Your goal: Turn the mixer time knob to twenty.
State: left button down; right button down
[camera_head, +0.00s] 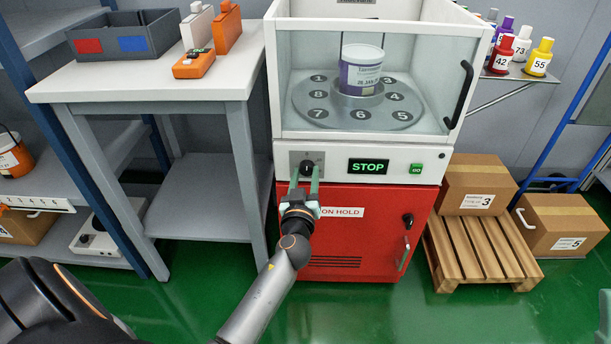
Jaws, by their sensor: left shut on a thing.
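The mixer is a white and red cabinet with a glass window. Its time knob (306,166) is a small dark knob on a grey plate (314,157) at the left of the front panel (403,155). My left gripper (304,178) reaches up from below, with its two greenish fingers on either side of the knob, shut on it. The fingers hide part of the knob, and its pointer and scale are too small to read. A display (368,166) reads STOP, with a green GO button (416,169) to its right.
A grey table (168,82) with a tray (152,31) and orange items stands at left. A pallet (481,250) with boxes stands at right. Green floor is clear in front.

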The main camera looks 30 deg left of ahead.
pick_arm(q)
jog(key=m, duration=0.5)
jog(key=shift+r, duration=0.15)
jog(key=m+p, duration=0.1)
jog(key=m, duration=0.5)
jog(key=shift+w+r+m+g+p, duration=0.1)
jog(key=shift+m+g+p, duration=0.2)
jog(key=shift+g+p, duration=0.1)
jog(key=m+p, duration=0.1)
jog(key=m, duration=0.4)
jog(key=shift+r+y, duration=0.1)
jog(key=shift+y, duration=0.3)
jog(key=m+p, duration=0.2)
jog(key=m, duration=0.3)
jog(key=shift+d+m, duration=0.1)
jog(key=shift+m, duration=0.2)
pick_arm(e)
jog(key=shift+n, duration=0.4)
notch_tip(320, 180, up, 5)
jog(key=shift+s+d, duration=0.1)
jog(key=shift+d, duration=0.05)
pick_arm(q)
jog(key=shift+w, duration=0.1)
jog(key=shift+c, duration=2)
grip_release()
jog(key=shift+f, duration=0.2)
